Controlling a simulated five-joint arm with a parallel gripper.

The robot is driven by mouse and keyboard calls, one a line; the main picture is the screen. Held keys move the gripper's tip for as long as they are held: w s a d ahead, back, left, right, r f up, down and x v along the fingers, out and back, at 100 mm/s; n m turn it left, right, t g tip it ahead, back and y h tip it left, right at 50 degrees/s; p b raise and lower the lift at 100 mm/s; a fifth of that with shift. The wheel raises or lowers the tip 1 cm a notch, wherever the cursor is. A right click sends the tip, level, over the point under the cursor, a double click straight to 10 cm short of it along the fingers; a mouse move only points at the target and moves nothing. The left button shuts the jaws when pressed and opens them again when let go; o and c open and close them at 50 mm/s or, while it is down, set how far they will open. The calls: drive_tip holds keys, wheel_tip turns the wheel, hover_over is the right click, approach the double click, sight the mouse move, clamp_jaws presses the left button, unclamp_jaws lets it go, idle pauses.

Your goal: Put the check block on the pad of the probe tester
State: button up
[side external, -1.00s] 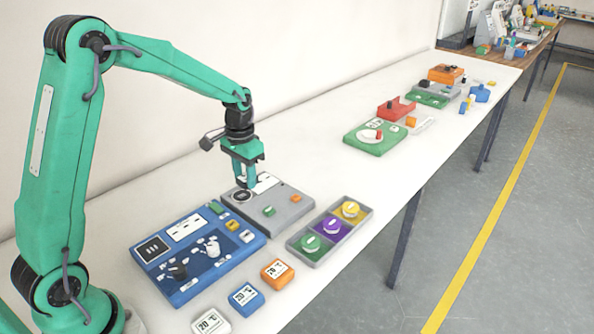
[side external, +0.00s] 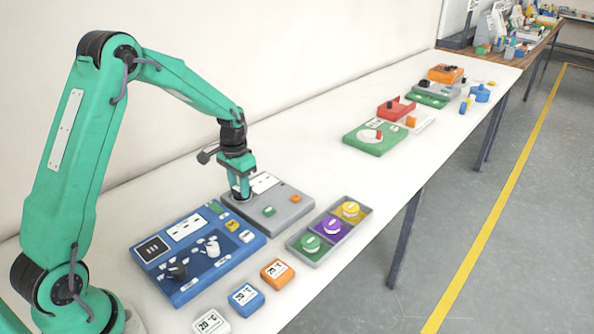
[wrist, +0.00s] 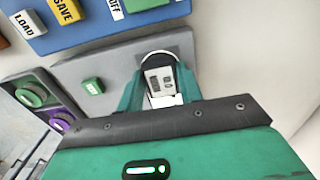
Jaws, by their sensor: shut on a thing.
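The grey probe tester (side external: 288,203) lies on the white bench, with a white label plate, a green button and an orange button on top. It also shows in the wrist view (wrist: 112,68). My gripper (side external: 240,192) points down over the tester's left end, where the dark pad is. In the wrist view my gripper (wrist: 160,92) is shut on a small pale check block (wrist: 160,78) with dark markings. A dark pad with a pale rim (wrist: 155,57) shows partly behind the block. Whether the block touches the pad cannot be told.
A blue panel (side external: 225,262) with knobs and buttons is left of the tester. A tray (side external: 317,258) with green, purple and yellow discs is in front. White, blue (side external: 246,299) and orange (side external: 277,273) blocks lie near the front edge.

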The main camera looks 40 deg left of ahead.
sight(239, 188)
drive_tip(key=shift+f, duration=0.35)
drive_tip(key=shift+f, duration=0.15)
drive_tip(key=o, duration=1)
wheel_tip(239, 188, up, 12)
drive_tip(key=shift+r, duration=0.2)
idle(0.5)
